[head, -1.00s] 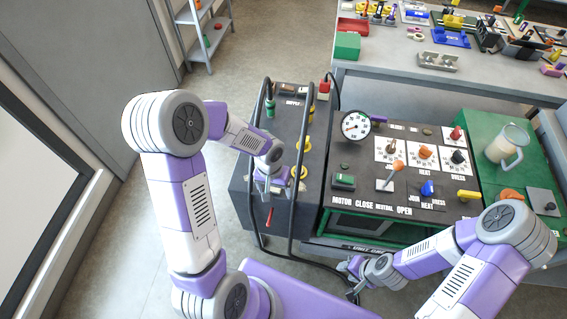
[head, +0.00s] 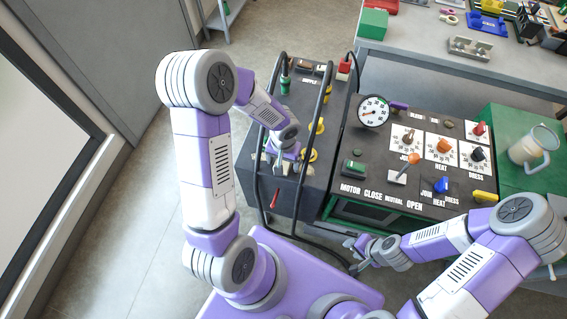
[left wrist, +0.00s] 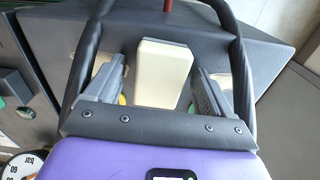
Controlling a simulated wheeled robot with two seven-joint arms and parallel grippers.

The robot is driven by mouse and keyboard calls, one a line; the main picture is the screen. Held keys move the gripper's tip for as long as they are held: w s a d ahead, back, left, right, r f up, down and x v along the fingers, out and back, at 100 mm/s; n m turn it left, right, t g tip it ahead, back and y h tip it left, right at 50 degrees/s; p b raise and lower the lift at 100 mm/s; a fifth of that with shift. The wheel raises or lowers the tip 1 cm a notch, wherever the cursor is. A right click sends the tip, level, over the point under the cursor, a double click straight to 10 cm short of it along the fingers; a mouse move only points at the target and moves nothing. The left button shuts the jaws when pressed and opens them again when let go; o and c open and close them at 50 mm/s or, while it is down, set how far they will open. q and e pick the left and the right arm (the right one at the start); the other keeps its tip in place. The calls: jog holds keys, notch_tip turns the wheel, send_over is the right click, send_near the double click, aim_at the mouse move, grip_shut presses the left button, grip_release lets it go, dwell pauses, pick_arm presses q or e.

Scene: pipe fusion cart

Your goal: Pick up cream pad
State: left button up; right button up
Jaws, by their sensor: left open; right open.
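The cream pad (left wrist: 162,72) is a pale block with a grey top edge. In the left wrist view it stands between the two fingers of my open left gripper (left wrist: 158,84), with visible gaps on both sides. In the head view my left gripper (head: 281,164) is over the left, dark part of the cart, inside the black tube frame; the pad cannot be made out clearly there. My right gripper (head: 356,257) is open and empty in front of the cart's lower front edge.
Black bars (head: 328,105) rise on both sides of my left gripper. A control panel with a gauge (head: 373,111), levers and buttons lies further right.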

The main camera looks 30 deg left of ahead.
pick_arm(q)
jog(key=c, duration=1.1)
jog(key=shift+o, duration=0.2)
notch_tip(320, 180, up, 10)
jog(key=p, duration=0.2)
jog(key=shift+r+p, duration=0.1)
jog(key=shift+p, duration=0.25)
